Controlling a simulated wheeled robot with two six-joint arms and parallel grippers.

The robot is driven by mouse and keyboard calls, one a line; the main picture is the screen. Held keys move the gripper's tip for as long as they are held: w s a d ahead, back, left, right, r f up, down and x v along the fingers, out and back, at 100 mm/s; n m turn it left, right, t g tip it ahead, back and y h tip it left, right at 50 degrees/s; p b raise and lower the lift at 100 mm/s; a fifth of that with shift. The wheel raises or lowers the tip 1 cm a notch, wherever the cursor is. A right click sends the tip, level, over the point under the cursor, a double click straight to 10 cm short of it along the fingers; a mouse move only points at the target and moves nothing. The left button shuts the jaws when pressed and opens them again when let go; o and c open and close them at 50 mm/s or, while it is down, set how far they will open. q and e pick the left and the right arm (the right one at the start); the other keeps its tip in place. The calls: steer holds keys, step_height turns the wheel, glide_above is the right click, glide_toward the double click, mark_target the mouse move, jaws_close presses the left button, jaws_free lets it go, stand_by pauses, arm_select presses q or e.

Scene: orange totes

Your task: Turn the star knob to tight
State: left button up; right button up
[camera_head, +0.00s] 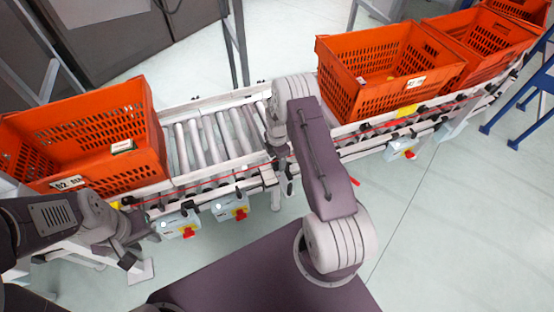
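No part can be made out clearly as a star knob. Small red knobs show on the grey boxes along the conveyor's near rail: one on the left box (177,225), one on the middle box (231,206) and one on the right box (401,148).
An orange tote (140,100) stands on the conveyor at left, and another orange tote (340,85) at right, with more beyond. Bare rollers (215,140) lie between them. A blue frame (520,100) stands at far right. Pale floor is open at lower right.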

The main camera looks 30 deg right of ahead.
jaws_close()
steer(key=shift+m, duration=0.4)
steer(key=m, duration=1.7)
steer(key=shift+m+p, duration=0.3)
steer(key=m, duration=0.5)
steer(key=shift+m, duration=0.4)
